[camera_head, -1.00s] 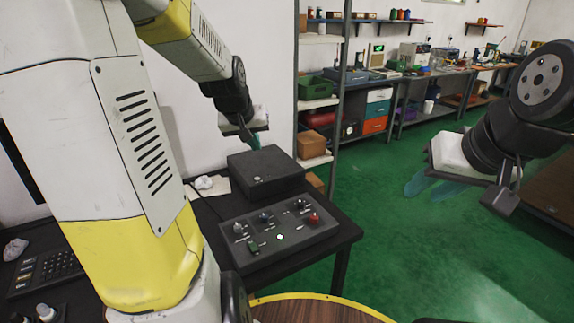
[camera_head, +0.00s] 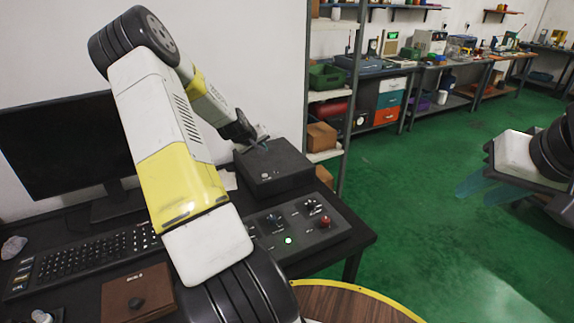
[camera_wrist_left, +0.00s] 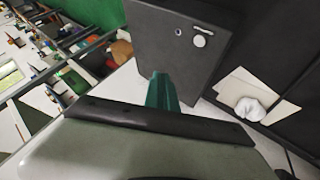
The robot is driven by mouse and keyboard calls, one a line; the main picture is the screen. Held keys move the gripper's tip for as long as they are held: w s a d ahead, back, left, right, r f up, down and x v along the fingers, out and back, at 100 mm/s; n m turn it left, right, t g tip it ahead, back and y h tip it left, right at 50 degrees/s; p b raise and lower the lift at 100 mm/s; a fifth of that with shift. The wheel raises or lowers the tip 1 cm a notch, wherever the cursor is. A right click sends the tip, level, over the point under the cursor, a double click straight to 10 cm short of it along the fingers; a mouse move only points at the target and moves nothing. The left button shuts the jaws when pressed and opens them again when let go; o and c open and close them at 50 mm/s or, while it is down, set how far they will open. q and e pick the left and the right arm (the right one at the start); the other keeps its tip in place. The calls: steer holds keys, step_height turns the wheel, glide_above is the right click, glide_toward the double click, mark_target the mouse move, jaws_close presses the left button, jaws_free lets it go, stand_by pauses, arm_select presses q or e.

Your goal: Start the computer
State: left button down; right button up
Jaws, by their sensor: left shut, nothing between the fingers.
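The computer is taken to be the black box (camera_head: 290,160) at the back right of the desk; in the left wrist view its dark face (camera_wrist_left: 160,50) shows a round white button (camera_wrist_left: 200,40) beside a small hole. My left gripper (camera_head: 262,144) is over the box's back part in the head view, small and partly hidden by its wrist. In the left wrist view its teal fingers (camera_wrist_left: 162,92) are together and empty, below the button in the picture; contact cannot be told. My right gripper (camera_head: 482,184) is open and empty over the floor at right.
A monitor (camera_head: 60,140) and keyboard (camera_head: 85,262) are on the desk at left, partly behind my left arm. A control panel (camera_head: 325,236) with knobs, a red button and a lit green light stands before the box. Shelving (camera_head: 325,95) is behind. Green floor is clear at right.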

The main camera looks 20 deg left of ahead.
mark_target(264, 177)
arm_select(q)
steer(key=shift+f, duration=4.4)
steer(key=shift+f, duration=0.4)
steer(key=shift+f, duration=0.35)
steer(key=shift+r, duration=0.1)
steer(key=shift+s+r, duration=0.1)
steer(key=shift+r, duration=0.55)
